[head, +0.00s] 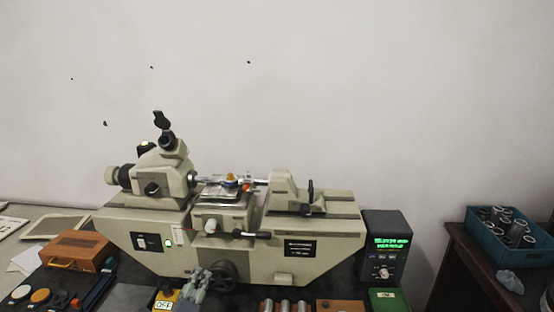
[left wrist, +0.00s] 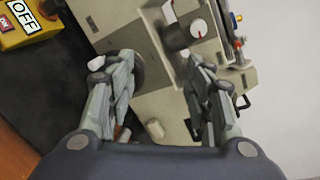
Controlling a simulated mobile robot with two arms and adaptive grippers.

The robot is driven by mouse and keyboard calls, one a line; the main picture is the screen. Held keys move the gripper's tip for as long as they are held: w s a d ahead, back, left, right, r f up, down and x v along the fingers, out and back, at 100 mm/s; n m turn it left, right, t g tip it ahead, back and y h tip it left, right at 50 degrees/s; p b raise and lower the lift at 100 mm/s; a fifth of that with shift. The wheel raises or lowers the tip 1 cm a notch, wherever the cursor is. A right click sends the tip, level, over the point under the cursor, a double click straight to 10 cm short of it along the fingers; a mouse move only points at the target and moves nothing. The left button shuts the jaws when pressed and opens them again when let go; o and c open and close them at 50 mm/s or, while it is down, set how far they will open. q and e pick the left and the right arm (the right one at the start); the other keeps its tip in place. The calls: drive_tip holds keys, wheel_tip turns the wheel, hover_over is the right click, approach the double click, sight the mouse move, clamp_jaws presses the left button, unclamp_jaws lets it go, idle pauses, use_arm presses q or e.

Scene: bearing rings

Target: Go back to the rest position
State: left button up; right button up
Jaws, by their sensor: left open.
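My left gripper (head: 196,284) shows at the bottom of the head view, in front of the beige measuring machine (head: 130,222). In the left wrist view my left gripper (left wrist: 160,70) is open, with its two grey fingers wide apart and nothing between the tips. The front of the measuring machine (left wrist: 160,110) lies beyond the fingers, with a black handwheel near the left finger. A small yellow-orange part (head: 231,178) sits at the machine's stage. My right gripper does not show.
A yellow switch box (left wrist: 30,22) marked OFF stands left of the gripper. A wooden box (head: 75,250) is at the left. A display unit (head: 386,255) with green digits stands right of the machine. A blue crate (head: 484,240) of metal rings is on the right-hand table.

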use_arm(q)
drive_tip(key=s+d+f+n+g, duration=0.1)
drive_tip(key=s+f+n+g, duration=0.3)
drive_tip(key=s+n, duration=0.55)
drive_tip(key=s+f+n+g+h, duration=0.1)
drive_tip(key=s+f+n+g, duration=0.35)
drive_tip(key=s, duration=0.95)
drive_tip(key=s+d+f+n+g, duration=0.1)
drive_tip(key=s+f+n+g, duration=0.35)
drive_tip(key=s+n, duration=0.55)
wheel_tip(320, 180, down, 31)
drive_tip(key=s+m+b, duration=0.3)
drive_tip(key=b, duration=0.2)
drive_tip(key=s+a+f+g+b, duration=0.1)
drive_tip(key=s+f+b, duration=0.1)
drive_tip(key=s+f, duration=0.6)
drive_tip(key=s+a+f+g+b, duration=0.1)
drive_tip(key=s+f+b, duration=0.1)
drive_tip(key=s+f, duration=0.7)
wheel_tip(320, 180, down, 4)
drive_tip(key=shift+a+r, duration=0.25)
drive_tip(key=shift+a, duration=0.15)
